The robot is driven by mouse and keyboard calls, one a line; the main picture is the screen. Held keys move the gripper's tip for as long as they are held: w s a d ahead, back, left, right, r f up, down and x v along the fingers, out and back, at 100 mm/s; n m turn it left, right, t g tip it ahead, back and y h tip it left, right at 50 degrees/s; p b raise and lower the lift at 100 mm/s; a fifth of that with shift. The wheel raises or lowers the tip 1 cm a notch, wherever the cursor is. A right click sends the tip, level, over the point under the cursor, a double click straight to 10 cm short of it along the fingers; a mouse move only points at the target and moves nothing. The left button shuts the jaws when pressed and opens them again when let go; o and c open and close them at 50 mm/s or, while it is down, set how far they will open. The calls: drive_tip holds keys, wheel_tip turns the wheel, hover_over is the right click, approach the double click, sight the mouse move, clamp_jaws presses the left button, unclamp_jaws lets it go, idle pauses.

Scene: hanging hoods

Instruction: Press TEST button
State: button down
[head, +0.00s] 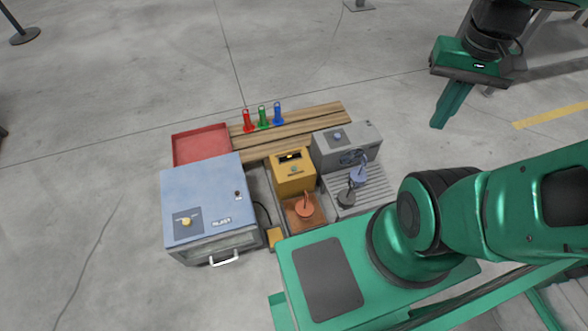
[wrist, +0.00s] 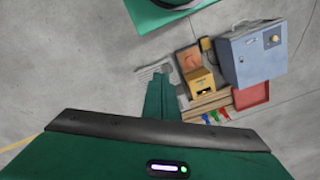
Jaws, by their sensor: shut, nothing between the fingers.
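No lettering reading TEST is legible, so I cannot tell which button is the TEST button. The yellow box (head: 282,180) has a dark display (head: 290,156) and a small round grey button (head: 294,169) on its upper face. The blue box (head: 195,190) carries a yellow knob or button (head: 186,221) on a grey panel. The grey box (head: 330,152) has a small blue round part (head: 337,136) on top. My gripper (head: 438,124) is shut and empty, high at the upper right, well apart from the boxes. In the wrist view its fingers (wrist: 160,82) point towards the station.
A red tray (head: 202,147) lies behind the blue box. Red, green and blue upright pieces (head: 263,117) stand on wooden slats (head: 325,115). A ribbed grey mat (head: 372,185) holds a dark and a blue tool. The floor between gripper and station is clear.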

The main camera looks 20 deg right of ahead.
drive_tip(key=w+d+f+n+t, duration=0.1)
drive_tip(key=w+f+n, duration=0.35)
drive_tip(key=w, duration=1.25)
drive_tip(key=w+a+f+n+t+y, duration=0.1)
drive_tip(key=w+a+f+n+t, duration=0.15)
drive_tip(key=w+f, duration=1.25)
drive_tip(key=w+a+f+t+y, duration=0.1)
drive_tip(key=w+a+f, duration=0.3)
drive_tip(key=f, duration=0.4)
drive_tip(key=w+a+f+t+y, duration=0.1)
drive_tip(key=w+a+f+y, duration=0.2)
drive_tip(key=f, duration=0.6)
drive_tip(key=a+f+m+t, duration=0.1)
drive_tip(key=a+f, duration=0.3)
drive_tip(key=f, duration=0.5)
drive_tip(key=a+f+m+t, duration=0.1)
drive_tip(key=a+f, duration=0.3)
drive_tip(key=f, duration=0.6)
drive_tip(key=shift+s+f, duration=0.2)
drive_tip(key=shift+s, duration=0.15)
